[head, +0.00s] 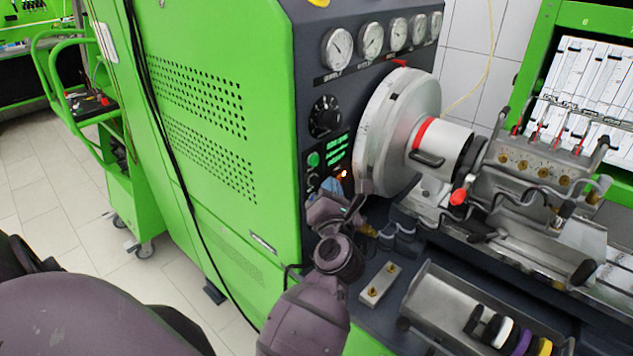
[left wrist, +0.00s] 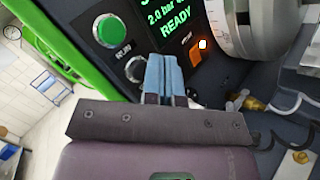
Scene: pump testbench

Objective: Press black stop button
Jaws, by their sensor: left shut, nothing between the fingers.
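The black stop button (left wrist: 134,69) sits in a silver ring on the dark control panel, just below the green RUN button (left wrist: 108,30). In the left wrist view it is partly hidden by my left gripper (left wrist: 164,62). In the head view the black button (head: 311,182) shows small under the green one (head: 313,159). My left gripper (head: 334,188) is shut and empty, its blue fingertips close to the panel, just right of the black button. I cannot tell whether they touch the panel. My right gripper is not in view.
A green-lit display (left wrist: 170,22) reads READY above the fingers. An orange switch (left wrist: 198,52) with a lit lamp is to their right. The large round metal housing (head: 385,135) stands close right of the panel. A metal tray (head: 440,290) lies lower right.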

